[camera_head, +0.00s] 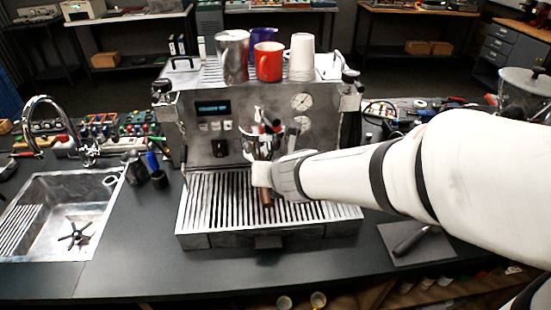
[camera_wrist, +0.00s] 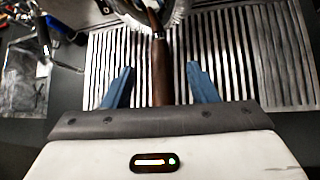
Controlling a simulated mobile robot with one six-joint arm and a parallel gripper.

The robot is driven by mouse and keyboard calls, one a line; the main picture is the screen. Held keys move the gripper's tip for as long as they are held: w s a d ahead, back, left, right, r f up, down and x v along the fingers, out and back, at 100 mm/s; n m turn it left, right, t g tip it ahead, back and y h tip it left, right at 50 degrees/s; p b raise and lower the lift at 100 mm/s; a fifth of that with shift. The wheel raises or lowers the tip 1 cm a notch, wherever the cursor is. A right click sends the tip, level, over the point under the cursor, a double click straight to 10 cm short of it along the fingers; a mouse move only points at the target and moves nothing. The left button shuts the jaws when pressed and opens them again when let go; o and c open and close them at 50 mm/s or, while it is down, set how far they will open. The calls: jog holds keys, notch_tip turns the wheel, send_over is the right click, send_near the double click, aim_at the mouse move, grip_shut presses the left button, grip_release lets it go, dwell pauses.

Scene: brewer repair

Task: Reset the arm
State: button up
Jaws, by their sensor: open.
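My arm reaches in from the right in the head view, and my gripper (camera_wrist: 160,85) is in front of the espresso machine (camera_head: 222,105), over its slatted drip tray (camera_head: 205,205). In the wrist view its two blue fingers stand apart. A brown handle (camera_wrist: 161,75) lies between them, with a clear gap on each side. In the head view the handle's lower end (camera_head: 266,198) shows below the gripper. The handle runs up to a round metal part (camera_wrist: 155,12) at the top of the wrist view. The arm hides part of the machine's right front.
A metal pitcher (camera_head: 232,57), a red mug (camera_head: 268,62) and a white cup (camera_head: 302,57) stand on the machine. A sink (camera_head: 75,220) with a faucet (camera_head: 45,110) is at left. A dark tool lies on a grey mat (camera_head: 425,250) at right. Bare counter (camera_head: 140,250) lies between sink and machine.

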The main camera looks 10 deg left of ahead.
jog(key=s+d+r+m+h, duration=0.1)
jog(key=d+r+m+h, duration=0.15)
jog(key=d+m, duration=0.65)
jog(key=s+d+r+m+h, duration=0.1)
jog(key=d+m+h, duration=0.2)
jog(key=d+m, duration=0.5)
jog(key=s+d+f+m+g+b, duration=0.1)
jog(key=s+d+m+g, duration=0.1)
jog(key=s+m, duration=0.4)
jog(key=s+d+f+m+g, duration=0.1)
jog(key=s+d+m+g, duration=0.2)
jog(key=m, duration=1.2)
jog(key=s+d+y, duration=0.1)
jog(key=s, duration=0.2)
jog(key=shift+s+f+b, duration=0.2)
jog(key=shift+s+b, duration=0.05)
jog(key=shift+b, duration=0.1)
